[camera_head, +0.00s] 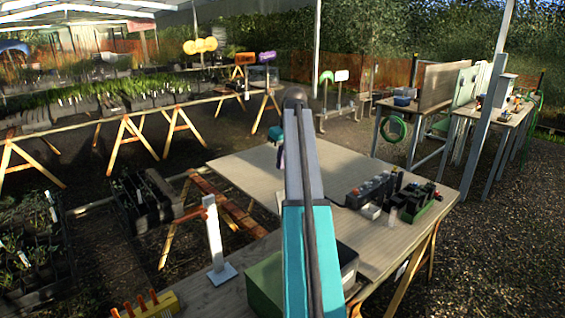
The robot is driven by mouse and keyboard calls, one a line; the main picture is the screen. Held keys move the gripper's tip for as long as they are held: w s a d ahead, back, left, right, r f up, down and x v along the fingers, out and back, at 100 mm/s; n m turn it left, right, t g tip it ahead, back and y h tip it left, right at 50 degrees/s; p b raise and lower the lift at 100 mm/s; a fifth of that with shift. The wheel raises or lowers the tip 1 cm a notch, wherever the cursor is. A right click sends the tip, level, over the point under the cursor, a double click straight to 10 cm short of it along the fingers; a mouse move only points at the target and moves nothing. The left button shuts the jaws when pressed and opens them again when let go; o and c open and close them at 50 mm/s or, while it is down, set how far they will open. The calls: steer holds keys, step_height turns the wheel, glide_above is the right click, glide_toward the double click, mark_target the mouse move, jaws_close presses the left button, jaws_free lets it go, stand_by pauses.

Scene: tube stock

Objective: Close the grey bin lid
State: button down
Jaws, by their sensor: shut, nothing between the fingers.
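My arm rises through the middle of the view, and its upper link hides part of the table behind it. A small teal and dark piece shows just left of it above the table, likely part of my wrist. I cannot make out my gripper's fingers. I cannot pick out a grey bin or its lid for certain. A green box (264,286) stands at the near edge of the table, left of my arm. A dark box with a pale side (347,262) shows right of my arm, partly hidden by it.
The wooden table (245,170) has bare room at its far left. A row of dark items (370,190) and a green tray with dark items (428,208) stand at its right. A white post (214,240) stands at the near left. Plant trays and benches lie beyond.

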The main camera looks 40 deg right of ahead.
step_height(320, 180, down, 8)
steer(key=s+p, duration=0.1)
steer(key=p, duration=0.3)
steer(key=shift+s, duration=0.4)
stand_by(0.5)
steer(key=shift+a+r, duration=0.1)
steer(key=shift+a, duration=0.2)
